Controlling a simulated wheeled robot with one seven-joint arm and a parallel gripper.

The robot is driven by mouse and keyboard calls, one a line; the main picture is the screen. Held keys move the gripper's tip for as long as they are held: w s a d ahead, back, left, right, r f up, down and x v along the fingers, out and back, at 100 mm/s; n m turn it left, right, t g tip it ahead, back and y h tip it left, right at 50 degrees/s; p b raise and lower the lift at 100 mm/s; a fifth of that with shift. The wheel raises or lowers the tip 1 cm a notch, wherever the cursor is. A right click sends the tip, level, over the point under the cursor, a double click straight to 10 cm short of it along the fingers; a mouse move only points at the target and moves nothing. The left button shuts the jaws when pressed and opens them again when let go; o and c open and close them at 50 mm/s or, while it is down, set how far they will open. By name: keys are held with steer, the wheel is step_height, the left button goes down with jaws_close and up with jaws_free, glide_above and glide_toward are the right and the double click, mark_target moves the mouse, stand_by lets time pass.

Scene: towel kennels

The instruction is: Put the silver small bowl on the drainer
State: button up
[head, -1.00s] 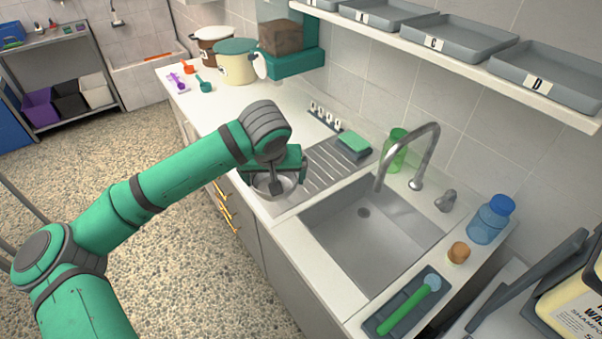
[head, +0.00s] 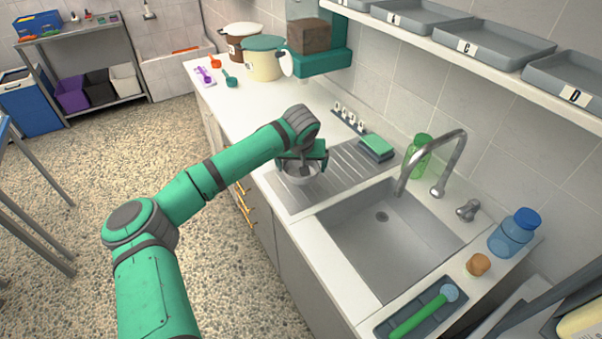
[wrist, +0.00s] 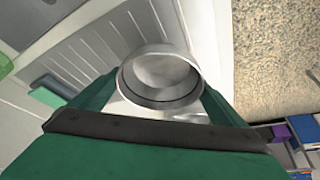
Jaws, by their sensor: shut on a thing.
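The silver small bowl (head: 298,174) is held in my gripper (head: 301,166) above the left part of the ridged metal drainer (head: 352,155). In the wrist view the bowl (wrist: 160,78) sits between the two green fingers, upright with its open side toward the camera. My gripper is shut on it. The drainer (wrist: 95,45) shows behind the bowl in the wrist view. I cannot tell whether the bowl's underside touches the drainer.
The sink basin (head: 385,240) with its curved tap (head: 452,160) lies right of the drainer. A green sponge (head: 376,145) sits at the drainer's back edge, near a green cup (head: 417,155). Pots (head: 263,62) stand far back on the counter. The drainer's middle is clear.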

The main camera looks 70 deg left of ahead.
steer(key=shift+w+a+f, duration=0.15)
steer(key=shift+a+f, duration=0.1)
steer(key=shift+f, duration=1.5)
steer(key=shift+f, duration=0.15)
steer(key=o, duration=0.8)
steer(key=shift+d, duration=0.1)
steer(key=shift+c, duration=0.2)
steer(key=v, duration=1.2)
steer(key=shift+w, duration=0.1)
